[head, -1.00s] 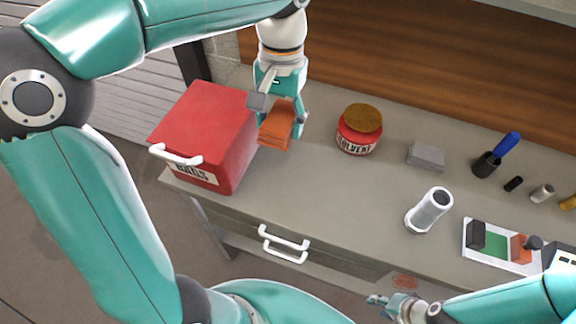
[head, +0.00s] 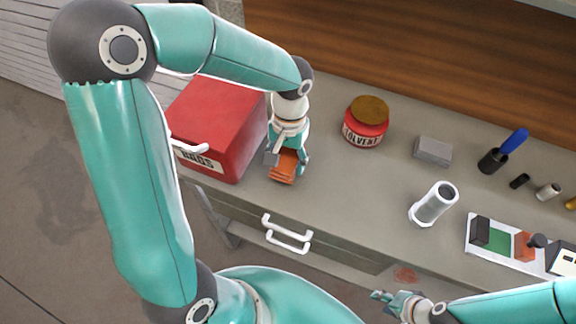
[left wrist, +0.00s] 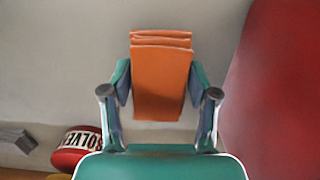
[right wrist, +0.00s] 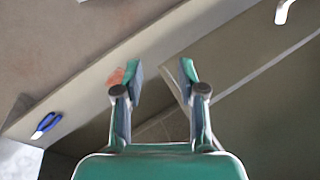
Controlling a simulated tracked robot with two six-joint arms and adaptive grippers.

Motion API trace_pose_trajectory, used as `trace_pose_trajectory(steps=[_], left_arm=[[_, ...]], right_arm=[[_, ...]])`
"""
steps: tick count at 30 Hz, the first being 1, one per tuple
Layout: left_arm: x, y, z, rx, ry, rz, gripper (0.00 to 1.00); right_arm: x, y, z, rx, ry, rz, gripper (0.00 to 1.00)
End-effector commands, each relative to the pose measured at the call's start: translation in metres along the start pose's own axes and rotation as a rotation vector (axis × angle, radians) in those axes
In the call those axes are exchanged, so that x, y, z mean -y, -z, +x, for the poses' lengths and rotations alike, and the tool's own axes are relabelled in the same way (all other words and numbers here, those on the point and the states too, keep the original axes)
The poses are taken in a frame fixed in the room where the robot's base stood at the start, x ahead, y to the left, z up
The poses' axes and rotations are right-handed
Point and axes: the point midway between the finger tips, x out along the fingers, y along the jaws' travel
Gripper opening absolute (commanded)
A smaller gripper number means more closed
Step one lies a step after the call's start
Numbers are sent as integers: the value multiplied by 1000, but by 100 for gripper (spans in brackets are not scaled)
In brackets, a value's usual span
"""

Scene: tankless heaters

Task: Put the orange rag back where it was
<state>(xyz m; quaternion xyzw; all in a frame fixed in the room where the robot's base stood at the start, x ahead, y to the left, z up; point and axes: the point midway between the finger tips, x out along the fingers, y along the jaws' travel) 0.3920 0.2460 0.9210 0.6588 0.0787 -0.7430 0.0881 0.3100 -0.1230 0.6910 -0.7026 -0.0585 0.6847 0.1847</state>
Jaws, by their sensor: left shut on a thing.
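The folded orange rag (head: 284,168) is between the fingers of my left gripper (head: 287,160), which is shut on it. It hangs over or just above the grey bench, beside the right side of the red rags box (head: 218,128); I cannot tell whether it touches the bench. In the left wrist view the rag (left wrist: 160,80) shows its stacked folds, with the red box (left wrist: 285,90) at right. My right gripper (head: 385,298) is at the bench's front edge; in the right wrist view (right wrist: 160,75) its fingers are apart and empty.
A red solvent jar (head: 365,128) stands right of my left gripper. Beyond it are a grey block (head: 433,150), a white cylinder (head: 434,204) and a dark cup with a blue handle (head: 500,150). The bench (head: 330,190) is clear in front of the jar.

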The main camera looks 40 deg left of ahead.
Motion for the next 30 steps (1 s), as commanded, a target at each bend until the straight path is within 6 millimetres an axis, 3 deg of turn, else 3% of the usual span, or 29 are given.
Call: trace_pose_trajectory(steps=[6, 17, 18, 22, 30], left_arm=[[0, 3, 29, 4, 1, -1, 27], [0, 4, 34, 1, 0, -1, 27], [0, 4, 33, 1, 0, -1, 63], [0, 4, 32, 1, 0, -1, 84], [0, 4, 32, 1, 0, -1, 85]], right_arm=[[0, 0, -1, 0, 0, 0, 40], [-1, 0, 2, 0, 0, 0, 40], [-1, 0, 2, 0, 0, 0, 40], [0, 0, 1, 0, 0, 0, 40], [0, 0, 1, 0, 0, 0, 40]])
